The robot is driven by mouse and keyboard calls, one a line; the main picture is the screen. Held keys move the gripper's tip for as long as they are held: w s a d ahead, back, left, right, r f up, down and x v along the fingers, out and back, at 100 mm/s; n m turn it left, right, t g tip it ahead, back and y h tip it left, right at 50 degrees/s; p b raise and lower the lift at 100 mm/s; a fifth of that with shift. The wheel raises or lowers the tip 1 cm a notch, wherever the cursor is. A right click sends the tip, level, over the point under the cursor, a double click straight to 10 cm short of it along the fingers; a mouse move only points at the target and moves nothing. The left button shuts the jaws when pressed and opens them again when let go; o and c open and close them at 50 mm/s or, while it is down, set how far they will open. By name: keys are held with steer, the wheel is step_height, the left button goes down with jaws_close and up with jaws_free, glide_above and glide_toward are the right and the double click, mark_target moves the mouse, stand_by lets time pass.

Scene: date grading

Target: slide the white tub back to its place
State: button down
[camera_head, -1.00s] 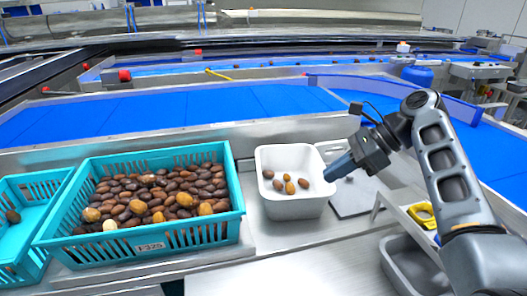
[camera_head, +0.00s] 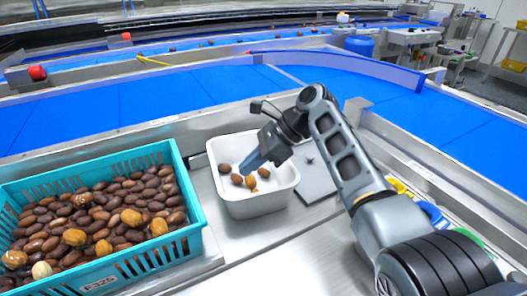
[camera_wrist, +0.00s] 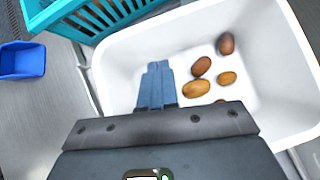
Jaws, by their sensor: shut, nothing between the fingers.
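The white tub (camera_head: 262,203) stands on the steel counter, just right of the teal crate, with several brown and golden dates (camera_head: 237,180) on its floor. It fills much of the wrist view (camera_wrist: 125,70). My gripper (camera_head: 252,161) is shut and empty, with its blue fingers reaching over the tub's opening. In the wrist view the blue fingertips (camera_wrist: 155,68) lie together in front of the tub's white inside, left of the dates. I cannot tell whether the fingers touch the tub's wall or floor.
A teal crate (camera_head: 104,273) full of dates stands close to the tub's left. A grey plate (camera_head: 316,180) lies at the tub's right. A blue conveyor (camera_head: 200,98) runs behind. A small blue bin (camera_wrist: 22,62) shows in the wrist view. Bare counter (camera_head: 270,255) lies in front of the tub.

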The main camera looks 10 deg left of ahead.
steer(key=shift+s+a+f, duration=0.1)
steer(key=shift+s+a, duration=0.1)
steer(key=shift+a, duration=0.55)
steer(key=shift+s+a+f, duration=0.1)
steer(key=shift+s+a, duration=0.1)
steer(key=shift+a, duration=0.5)
steer(key=shift+s+a+f, duration=0.1)
steer(key=shift+s+a, duration=0.1)
steer(key=shift+a, duration=0.55)
